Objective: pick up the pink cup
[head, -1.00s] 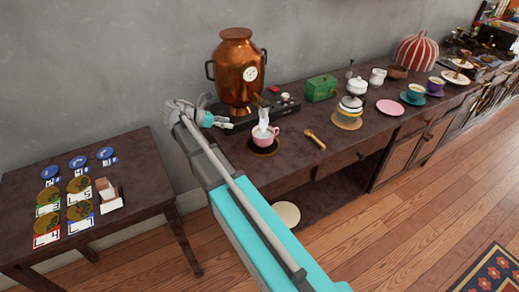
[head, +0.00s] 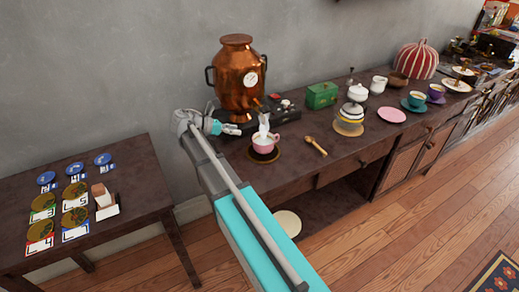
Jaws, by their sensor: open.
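The pink cup (head: 263,143) stands on a dark brown saucer (head: 265,157) near the front left of the long dark sideboard. White steam-like wisps rise from it. My gripper (head: 238,130) is just left of the cup and slightly behind it in the picture, apart from it, with nothing visible between its fingers. It is small here, so the finger gap is hard to make out. My arm crosses the lower middle of the view and hides part of the sideboard's left end.
A copper samovar (head: 238,75) stands close behind my gripper. A wooden spoon (head: 316,146) lies right of the cup. A glass pot (head: 351,111), a green box (head: 321,96) and a pink plate (head: 391,115) are farther right. A low table (head: 140,185) with cards stands left.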

